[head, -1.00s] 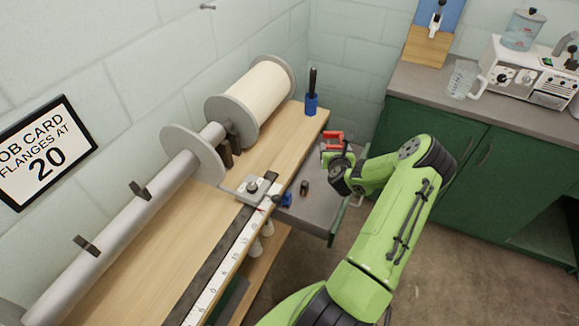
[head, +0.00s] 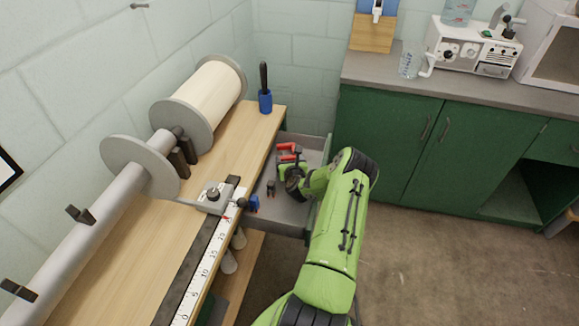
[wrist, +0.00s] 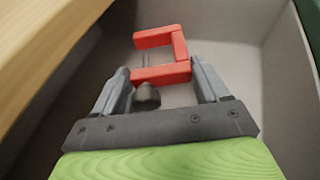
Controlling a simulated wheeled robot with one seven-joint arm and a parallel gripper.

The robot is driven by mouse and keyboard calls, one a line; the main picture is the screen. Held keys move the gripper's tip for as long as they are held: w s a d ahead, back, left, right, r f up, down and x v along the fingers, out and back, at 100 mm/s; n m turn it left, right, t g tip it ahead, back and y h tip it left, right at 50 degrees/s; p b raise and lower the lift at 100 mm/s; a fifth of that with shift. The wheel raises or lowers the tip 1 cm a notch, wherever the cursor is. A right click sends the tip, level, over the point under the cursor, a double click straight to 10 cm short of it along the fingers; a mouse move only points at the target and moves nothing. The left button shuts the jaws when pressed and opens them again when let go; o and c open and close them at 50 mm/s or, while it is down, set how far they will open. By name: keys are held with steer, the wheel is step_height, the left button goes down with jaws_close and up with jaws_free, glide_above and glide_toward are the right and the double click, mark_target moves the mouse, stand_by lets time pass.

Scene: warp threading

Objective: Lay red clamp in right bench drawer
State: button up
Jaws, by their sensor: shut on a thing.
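The red clamp (wrist: 178,50) is a C-shaped frame with a dark screw knob; it also shows in the head view (head: 288,150). My gripper (wrist: 167,82) is shut on the clamp's lower arm, with one finger on each side. The clamp is over the open grey drawer (head: 305,213) at the bench's right side. In the wrist view the drawer's floor and walls (wrist: 240,62) surround it. I cannot tell whether the clamp touches the drawer floor.
A small dark piece (head: 271,188) lies in the drawer, and a blue piece (head: 254,203) is near its left edge. The wooden bench (head: 150,235) carries a ruler (head: 196,285) and a thread roll (head: 205,95). Green cabinets (head: 385,140) stand behind.

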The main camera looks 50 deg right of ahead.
steer(key=shift+s+a+f, duration=0.1)
steer(key=shift+s+f, duration=0.1)
steer(key=shift+f, duration=0.3)
steer(key=shift+f, duration=0.1)
steer(key=o, duration=1)
steer(key=p+v, duration=0.1)
steer(key=v, duration=0.6)
steer(key=shift+s+a+r, duration=0.2)
